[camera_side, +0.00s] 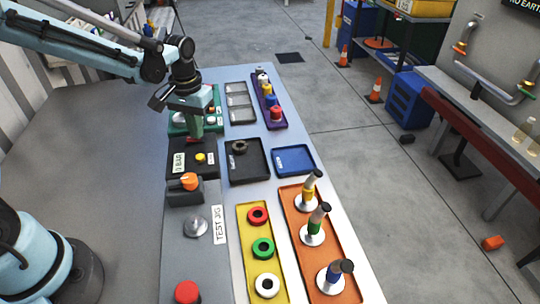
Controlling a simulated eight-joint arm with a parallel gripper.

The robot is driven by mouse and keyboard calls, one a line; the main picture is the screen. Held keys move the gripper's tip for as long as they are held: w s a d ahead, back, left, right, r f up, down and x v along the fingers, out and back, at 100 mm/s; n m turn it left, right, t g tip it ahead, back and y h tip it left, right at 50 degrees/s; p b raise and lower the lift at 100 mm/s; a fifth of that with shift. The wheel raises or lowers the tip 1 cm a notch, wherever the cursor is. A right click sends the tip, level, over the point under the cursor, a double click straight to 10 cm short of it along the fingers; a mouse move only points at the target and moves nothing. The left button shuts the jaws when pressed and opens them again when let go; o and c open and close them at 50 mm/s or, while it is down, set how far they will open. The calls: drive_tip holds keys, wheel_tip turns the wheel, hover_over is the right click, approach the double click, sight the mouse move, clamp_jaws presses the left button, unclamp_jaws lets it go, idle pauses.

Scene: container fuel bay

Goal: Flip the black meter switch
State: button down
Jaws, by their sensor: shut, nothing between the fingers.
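A black meter box (209,172) stands on the grey bench, left of the trays. Its top carries a small yellow knob (200,157) and a pale label (179,163). My gripper (196,136) points down and is shut and empty. Its fingertips are at the far edge of the box, by a small red part (189,140). I cannot tell whether they touch. The black switch itself is not clear; the fingers may hide it.
A green panel (214,94) is behind the gripper. A black tray (262,171) with a ring, a blue tray (293,160), a yellow tray (246,222) and an orange tray (292,208) fill the right side.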

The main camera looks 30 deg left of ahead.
drive_tip(key=shift+r, duration=3.45)
drive_tip(key=s+d+r+m+t, duration=0.1)
drive_tip(key=s+d+t, duration=0.1)
drive_tip(key=s, duration=0.4)
drive_tip(key=s+d+r+m+t, duration=0.1)
drive_tip(key=s+d+m+t, duration=0.1)
drive_tip(key=s+t, duration=0.3)
drive_tip(key=shift+s+r, duration=0.3)
drive_tip(key=shift+s, duration=0.2)
